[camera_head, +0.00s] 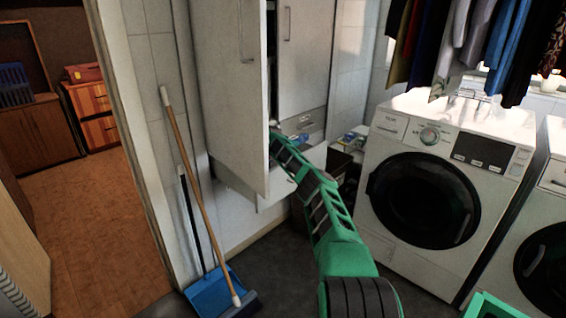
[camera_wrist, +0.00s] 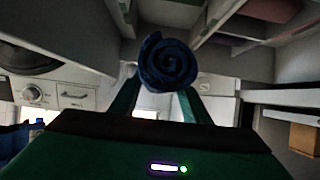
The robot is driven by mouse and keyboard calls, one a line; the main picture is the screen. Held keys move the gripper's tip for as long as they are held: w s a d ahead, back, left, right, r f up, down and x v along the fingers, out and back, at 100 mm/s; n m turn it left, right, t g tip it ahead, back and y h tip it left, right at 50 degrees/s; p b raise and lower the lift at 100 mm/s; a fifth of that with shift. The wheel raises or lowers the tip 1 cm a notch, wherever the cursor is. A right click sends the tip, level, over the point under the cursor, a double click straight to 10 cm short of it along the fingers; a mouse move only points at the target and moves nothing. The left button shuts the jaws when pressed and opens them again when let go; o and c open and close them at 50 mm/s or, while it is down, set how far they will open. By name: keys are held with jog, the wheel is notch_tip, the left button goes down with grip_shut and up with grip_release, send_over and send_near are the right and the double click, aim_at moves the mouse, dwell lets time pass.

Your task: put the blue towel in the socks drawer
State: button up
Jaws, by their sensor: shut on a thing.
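The blue towel (camera_wrist: 168,62) is a dark blue roll, its spiral end facing the wrist camera. My gripper (camera_wrist: 162,92) is shut on it, with one green finger on each side. In the head view my green arm reaches to the white cabinet, where the open door hides my gripper and the towel. A white drawer-like part (camera_head: 314,154) juts out low on the cabinet, beside my forearm. I see no label that marks it as the socks drawer.
The tall cabinet door (camera_head: 228,95) stands open left of my arm. A washing machine (camera_head: 440,180) stands to the right, under hanging clothes (camera_head: 465,40). A broom (camera_head: 190,170) and blue dustpan (camera_head: 212,290) are at the left. The wrist view shows shelves and a brown box (camera_wrist: 303,138).

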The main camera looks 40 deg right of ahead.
notch_tip(320, 180, down, 7)
jog(key=shift+w+a, duration=0.15)
jog(key=shift+a, duration=0.05)
jog(key=shift+f, duration=0.6)
jog(key=o, duration=1.1)
jog(key=shift+f, duration=0.15)
jog(key=shift+r, duration=0.4)
jog(key=v, duration=0.7)
jog(key=shift+a+r, duration=0.2)
jog(key=shift+r, duration=0.2)
